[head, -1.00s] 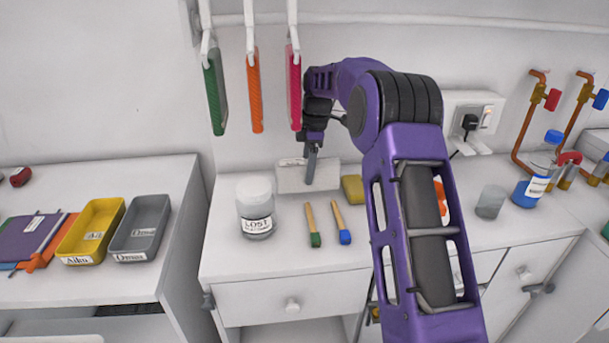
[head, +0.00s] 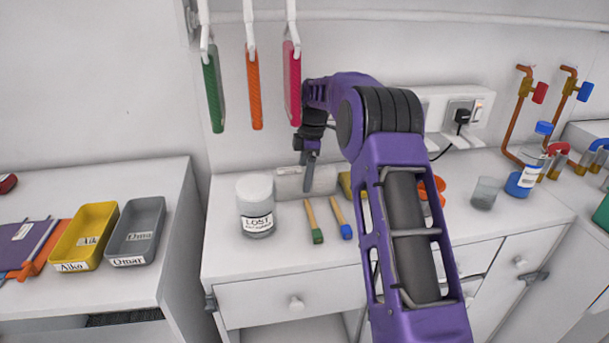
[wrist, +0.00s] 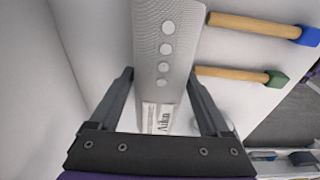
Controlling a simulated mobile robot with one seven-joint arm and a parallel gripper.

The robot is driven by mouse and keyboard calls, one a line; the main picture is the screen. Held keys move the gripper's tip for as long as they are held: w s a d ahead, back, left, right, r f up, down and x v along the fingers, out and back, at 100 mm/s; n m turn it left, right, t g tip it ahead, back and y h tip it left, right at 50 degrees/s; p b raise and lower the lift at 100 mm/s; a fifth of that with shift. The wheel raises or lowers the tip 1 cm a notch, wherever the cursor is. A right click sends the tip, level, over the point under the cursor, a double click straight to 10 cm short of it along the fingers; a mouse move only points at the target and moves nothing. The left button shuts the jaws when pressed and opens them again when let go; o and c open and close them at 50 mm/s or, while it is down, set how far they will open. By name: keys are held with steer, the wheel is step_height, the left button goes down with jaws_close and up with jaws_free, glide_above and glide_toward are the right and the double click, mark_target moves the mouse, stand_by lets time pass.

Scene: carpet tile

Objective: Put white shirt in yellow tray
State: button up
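A white-grey block with a fine mesh surface, a row of round buttons and a printed label (wrist: 168,55) lies between my fingers in the wrist view. In the head view it is the pale block (head: 290,184) at the back of the counter, partly hidden by my gripper (head: 309,172). My gripper (wrist: 160,75) is open, with one finger on each side of the block; I cannot tell whether they touch it.
A grey tray (head: 121,248) stands beside the yellow one. A white-lidded "LOST" jar (head: 256,205) and two wooden-handled tools (head: 314,219) are near the block. Green, orange and pink items (head: 293,85) hang above. A gap separates the two cabinets.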

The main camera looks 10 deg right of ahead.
steer(key=shift+o, duration=1)
steer(key=shift+r, duration=0.1)
